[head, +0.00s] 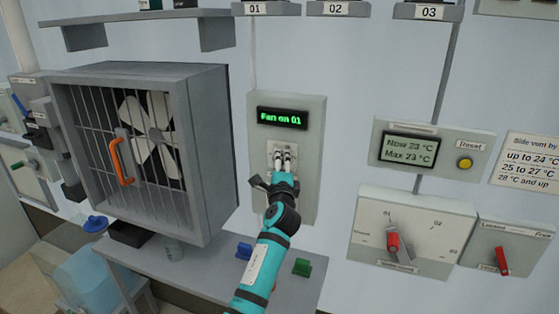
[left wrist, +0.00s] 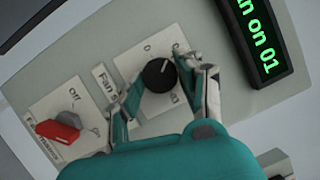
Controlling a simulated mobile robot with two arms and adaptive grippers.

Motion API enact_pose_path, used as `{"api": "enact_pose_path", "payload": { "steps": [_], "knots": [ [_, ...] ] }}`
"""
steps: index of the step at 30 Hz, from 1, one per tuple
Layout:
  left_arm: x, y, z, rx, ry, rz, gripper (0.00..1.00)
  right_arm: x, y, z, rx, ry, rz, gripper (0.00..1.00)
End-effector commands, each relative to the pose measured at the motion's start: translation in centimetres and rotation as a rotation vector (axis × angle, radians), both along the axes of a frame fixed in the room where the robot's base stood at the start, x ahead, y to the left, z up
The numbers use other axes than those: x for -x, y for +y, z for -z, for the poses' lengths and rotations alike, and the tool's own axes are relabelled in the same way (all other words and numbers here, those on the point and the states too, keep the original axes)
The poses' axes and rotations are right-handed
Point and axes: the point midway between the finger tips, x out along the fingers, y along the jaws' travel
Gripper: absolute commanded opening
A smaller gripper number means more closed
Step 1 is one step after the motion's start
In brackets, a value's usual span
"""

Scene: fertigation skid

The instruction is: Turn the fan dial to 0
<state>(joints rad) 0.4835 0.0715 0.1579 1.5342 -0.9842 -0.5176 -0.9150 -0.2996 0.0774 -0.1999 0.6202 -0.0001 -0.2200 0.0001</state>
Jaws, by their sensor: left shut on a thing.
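The fan dial (left wrist: 159,75) is a round black knob with a pale pointer mark, on a white scale plate in the left wrist view. My left gripper (left wrist: 163,88) has one finger on each side of it and is shut on it. In the head view the left gripper (head: 283,153) reaches the grey fan panel (head: 311,181) and hides the dial. The green display (head: 282,118) above reads "Fan on 01"; part of it shows in the left wrist view (left wrist: 257,38). The scale's figures are partly hidden by the fingers. My right gripper is not in view.
A red switch (left wrist: 58,130) marked "off" sits beside the dial. The caged fan (head: 150,140) with an orange handle (head: 120,162) stands left of the panel. Right are a thermometer box (head: 431,153), a red-handled selector (head: 393,242) and another red lever (head: 501,260).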

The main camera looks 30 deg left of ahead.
Motion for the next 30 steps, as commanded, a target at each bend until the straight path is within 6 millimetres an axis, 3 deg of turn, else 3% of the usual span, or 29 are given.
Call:
{"api": "enact_pose_path", "payload": {
  "steps": [18, 30],
  "knots": [
    [0.0, 0.0, -0.6, 0.565, -0.131, -0.002, 0.05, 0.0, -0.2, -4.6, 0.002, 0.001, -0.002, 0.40],
    [0.0, 0.0, -0.5, 0.816, -0.192, -0.003, 0.05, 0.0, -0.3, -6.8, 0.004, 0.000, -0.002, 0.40]
  ]
}}
